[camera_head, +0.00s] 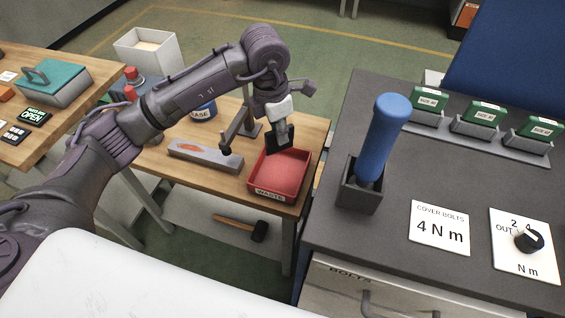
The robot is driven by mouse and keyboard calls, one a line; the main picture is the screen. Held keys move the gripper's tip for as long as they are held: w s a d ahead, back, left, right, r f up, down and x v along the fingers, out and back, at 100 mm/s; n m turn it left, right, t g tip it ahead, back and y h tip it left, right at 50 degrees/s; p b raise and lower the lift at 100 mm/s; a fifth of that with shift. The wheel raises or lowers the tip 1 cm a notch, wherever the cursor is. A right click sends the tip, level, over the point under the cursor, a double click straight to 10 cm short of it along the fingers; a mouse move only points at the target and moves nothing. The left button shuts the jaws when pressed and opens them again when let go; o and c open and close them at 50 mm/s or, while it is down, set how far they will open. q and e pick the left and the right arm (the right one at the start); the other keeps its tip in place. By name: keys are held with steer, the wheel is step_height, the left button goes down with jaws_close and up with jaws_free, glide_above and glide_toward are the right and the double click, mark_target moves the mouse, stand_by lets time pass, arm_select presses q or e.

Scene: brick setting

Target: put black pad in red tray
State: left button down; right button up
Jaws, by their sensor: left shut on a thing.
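The red tray (296,191), labelled WASTE, sits on the right end of the wooden table. My left gripper (282,128) is over the back left part of the tray, pointing down. It is shut on the black pad (279,143), a small dark piece at its fingertips. The pad appears over the tray's inside; I cannot tell whether it touches the tray. Part of the pad is hidden by the fingers. My right gripper does not show.
A grey bar block (206,156) lies left of the tray, and a blue BASE container (204,111) stands behind it. A grey bench (325,225) on the right bears a blue-handled tool (384,135) in a holder. A hammer (240,226) lies below the table.

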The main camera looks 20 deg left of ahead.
mark_target(280, 147)
arm_select(q)
steer(key=f, duration=0.3)
steer(key=f+p, duration=0.1)
steer(key=shift+s+f, duration=0.2)
steer(key=shift+s, duration=0.1)
step_height(280, 147, down, 5)
steer(key=shift+w+r+p, duration=0.1)
steer(key=shift+p, duration=0.3)
steer(key=shift+f, duration=0.2)
steer(key=c, duration=1.2)
jaws_free()
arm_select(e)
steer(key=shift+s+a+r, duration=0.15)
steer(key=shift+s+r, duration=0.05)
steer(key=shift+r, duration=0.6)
arm_select(q)
steer(key=shift+r, duration=0.15)
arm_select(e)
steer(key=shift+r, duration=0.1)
